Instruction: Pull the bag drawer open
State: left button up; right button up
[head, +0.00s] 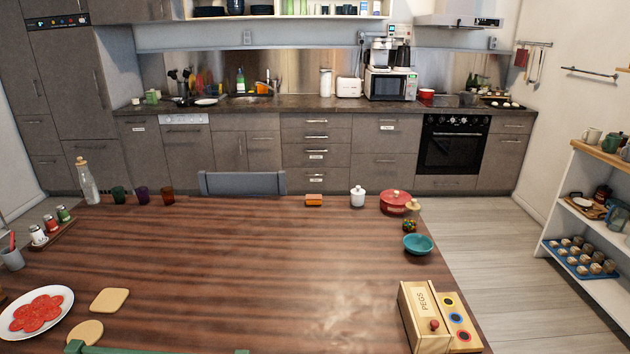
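Grey-brown kitchen drawers run along the far wall, behind the table. One stack (316,136) has several drawers with bar handles, and small white labels show on some of them. A wider drawer (386,125) to its right also carries a white label. The labels are too small to read, so I cannot tell which one is the bag drawer. All drawer fronts I can see look closed. Neither of my grippers is in view.
A dark wooden table (240,255) fills the foreground, with a plate (14,331), a pegs box (424,316) and a teal bowl (417,244). A grey chair (242,183) stands behind it. Free floor (490,225) lies right, beside a white shelf (572,216).

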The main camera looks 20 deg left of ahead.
aim_at(297, 178)
jog(key=i+l+z, duration=0.65)
jog(key=l+z, duration=0.15)
jog(key=l, duration=0.2)
jog(key=i+l+z, duration=0.5)
jog(key=i+z, duration=0.3)
jog(key=i+u, duration=0.35)
jog(key=i+l+u, duration=0.15)
jog(key=i+u, duration=0.2)
jog(key=i, duration=0.15)
jog(key=i+j+u, duration=0.2)
jog(key=i+u, duration=0.2)
jog(key=i+j+u, duration=0.1)
jog(key=i+u, duration=1)
jog(key=i+l+u, duration=0.15)
jog(key=i, duration=1.8)
jog(key=i+j+u, duration=0.1)
jog(key=i+u, duration=0.3)
jog(key=i+l+u, duration=0.15)
jog(key=i+u, duration=0.3)
jog(key=i, duration=0.2)
jog(key=i+l+u, duration=0.25)
jog(key=i+u, duration=0.15)
jog(key=i+j+u, duration=0.15)
jog(key=i+u, duration=0.55)
jog(key=i, duration=0.15)
jog(key=i+j+z, duration=0.8)
jog(key=i, duration=0.15)
